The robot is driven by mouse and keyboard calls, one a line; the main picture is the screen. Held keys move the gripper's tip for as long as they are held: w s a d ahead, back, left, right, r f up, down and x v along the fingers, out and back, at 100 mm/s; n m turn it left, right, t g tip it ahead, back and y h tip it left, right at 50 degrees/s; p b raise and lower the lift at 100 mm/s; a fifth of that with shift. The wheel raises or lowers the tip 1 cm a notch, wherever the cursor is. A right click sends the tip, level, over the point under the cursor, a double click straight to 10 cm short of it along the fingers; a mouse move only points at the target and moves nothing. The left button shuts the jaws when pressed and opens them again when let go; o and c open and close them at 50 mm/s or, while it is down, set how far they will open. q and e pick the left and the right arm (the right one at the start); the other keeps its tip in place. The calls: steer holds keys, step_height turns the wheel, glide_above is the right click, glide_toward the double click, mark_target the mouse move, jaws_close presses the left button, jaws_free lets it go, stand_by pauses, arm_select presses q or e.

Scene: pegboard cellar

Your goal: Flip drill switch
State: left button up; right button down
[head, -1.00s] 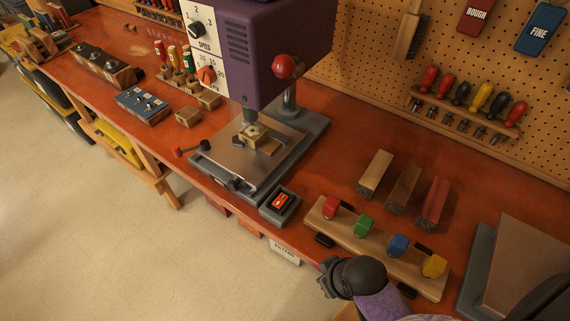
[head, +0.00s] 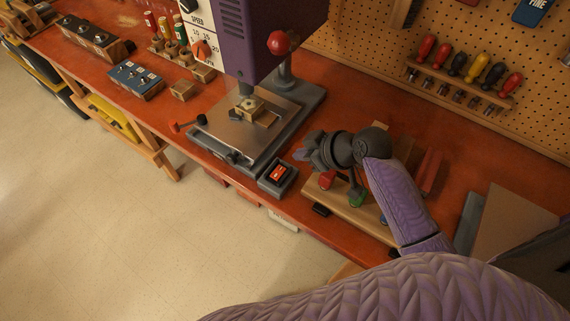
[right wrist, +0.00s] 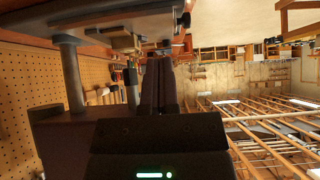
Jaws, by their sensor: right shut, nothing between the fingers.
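The drill switch is a red rocker (head: 277,173) in a dark grey box at the bench's front edge, just right of the drill press base (head: 213,150). The purple drill press (head: 262,45) stands behind it with a red knob (head: 282,43). My right gripper (head: 302,152) is shut and empty. In the head view it is above the bench, to the upper right of the switch and apart from it. My left gripper is not in view.
A wooden rack (head: 345,205) with coloured handles lies under my right forearm. A wooden block (head: 250,106) sits on the press table. Pegboard (head: 365,50) closes the back. The floor (head: 90,220) in front is clear.

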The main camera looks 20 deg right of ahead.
steer(key=b, duration=0.2)
glide_above(275, 166)
steer(key=s+d, duration=0.2)
step_height(275, 166, down, 4)
steer(key=shift+s+f, duration=0.15)
steer(key=shift+f, duration=0.1)
step_height(275, 166, down, 4)
steer(key=shift+r+b, duration=0.25)
steer(key=shift+b, duration=0.05)
steer(key=shift+f, duration=0.3)
